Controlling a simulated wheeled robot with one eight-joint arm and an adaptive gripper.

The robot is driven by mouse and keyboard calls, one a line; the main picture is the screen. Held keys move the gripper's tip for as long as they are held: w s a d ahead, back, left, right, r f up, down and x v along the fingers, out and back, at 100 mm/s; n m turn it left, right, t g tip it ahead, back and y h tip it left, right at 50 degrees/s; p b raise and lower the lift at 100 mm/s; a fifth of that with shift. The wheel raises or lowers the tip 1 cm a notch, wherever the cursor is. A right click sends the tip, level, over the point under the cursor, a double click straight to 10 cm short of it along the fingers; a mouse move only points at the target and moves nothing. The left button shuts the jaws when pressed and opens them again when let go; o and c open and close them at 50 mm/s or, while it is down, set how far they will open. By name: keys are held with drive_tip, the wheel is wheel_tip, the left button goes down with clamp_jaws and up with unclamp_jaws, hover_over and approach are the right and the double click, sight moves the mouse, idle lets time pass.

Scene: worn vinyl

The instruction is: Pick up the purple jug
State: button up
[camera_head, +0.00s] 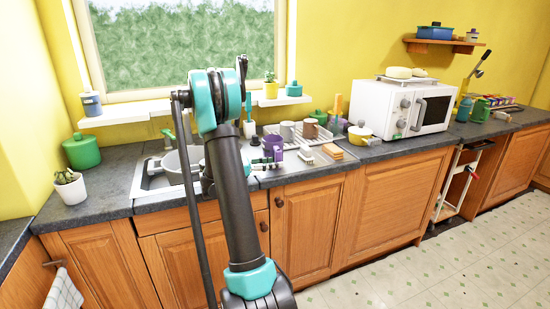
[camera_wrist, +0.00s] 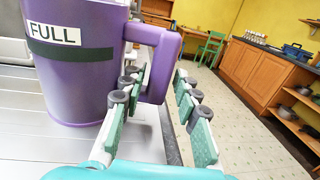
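The purple jug (camera_wrist: 75,85) stands upright on the ribbed metal drainboard (camera_wrist: 30,148) in the wrist view, with a white "FULL" label and a dark band. Its handle (camera_wrist: 165,62) points right. My gripper (camera_wrist: 163,108) is open. One finger is on the jug-body side of the handle and the other is to its right, so the handle lies between or just beyond the tips. Contact cannot be told. In the head view the jug (camera_head: 273,146) is small, beside the sink, with my gripper (camera_head: 264,163) in front of its lower part.
A dish rack with mugs (camera_head: 288,131) stands behind the jug. A sponge (camera_head: 332,151) and a brush (camera_head: 305,154) lie to its right. The sink (camera_head: 155,176) is to the left.

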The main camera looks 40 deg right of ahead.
drive_tip(key=shift+x, duration=0.8)
clamp_jaws()
